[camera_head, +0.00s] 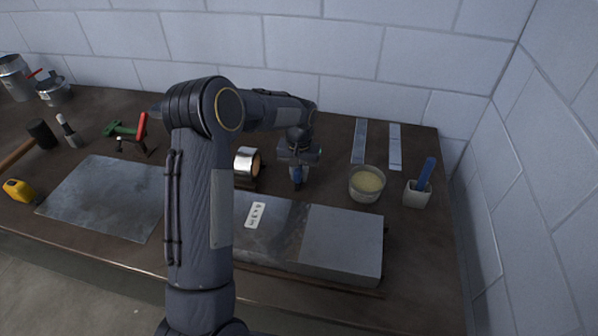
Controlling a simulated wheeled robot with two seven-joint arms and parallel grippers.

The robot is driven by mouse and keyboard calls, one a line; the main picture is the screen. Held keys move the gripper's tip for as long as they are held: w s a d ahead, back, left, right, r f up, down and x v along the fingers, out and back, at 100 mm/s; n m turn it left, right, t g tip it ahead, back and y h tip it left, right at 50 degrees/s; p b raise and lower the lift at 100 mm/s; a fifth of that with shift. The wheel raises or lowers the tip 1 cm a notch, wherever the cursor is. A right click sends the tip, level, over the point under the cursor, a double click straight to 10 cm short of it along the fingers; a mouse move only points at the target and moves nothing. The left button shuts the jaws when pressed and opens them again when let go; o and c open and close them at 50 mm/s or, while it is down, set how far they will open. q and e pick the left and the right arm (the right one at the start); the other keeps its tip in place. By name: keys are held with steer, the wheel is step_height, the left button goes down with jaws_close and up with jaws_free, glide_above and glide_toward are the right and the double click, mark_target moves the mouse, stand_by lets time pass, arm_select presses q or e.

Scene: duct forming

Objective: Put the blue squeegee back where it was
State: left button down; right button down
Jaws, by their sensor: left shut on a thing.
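My left gripper (298,165) is right of the picture's middle, just behind the grey metal-topped block. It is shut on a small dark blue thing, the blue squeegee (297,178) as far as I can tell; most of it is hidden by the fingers. Another blue piece (425,174) stands tilted in a white cup (416,198) at the right. My right gripper is not in view.
The grey block (342,243) lies in front of the gripper. A bowl of pale paste (367,184) stands to its right, a tape roll (246,162) to its left. Two flat strips (359,141) lie behind. A metal sheet (105,196) and several tools lie left. A wall closes the right side.

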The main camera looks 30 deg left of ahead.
arm_select(q)
steer(key=shift+f, duration=0.15)
steer(key=c, duration=1.3)
jaws_free()
step_height(320, 180, up, 12)
steer(key=shift+f+b, duration=0.1)
steer(key=shift+b, duration=0.35)
steer(key=s+d+r+t+h, duration=0.1)
steer(key=s+r, duration=0.3)
steer(key=s, duration=0.4)
steer(key=s+d+r+t+h, duration=0.15)
steer(key=s+r, duration=0.25)
steer(key=s, duration=0.5)
steer(key=shift+s+d+f+m+t+h, duration=0.2)
steer(key=shift+s+d+f+t, duration=0.55)
steer(key=shift+s, duration=1.75)
steer(key=shift+s+d+f+m+t+h, duration=0.25)
steer(key=shift+s+d+f, duration=1)
steer(key=shift+s, duration=1.2)
steer(key=shift+s+d+f+m+t+h, duration=0.2)
steer(key=shift+s+d+f+t, duration=0.4)
steer(key=shift+s+d, duration=1.35)
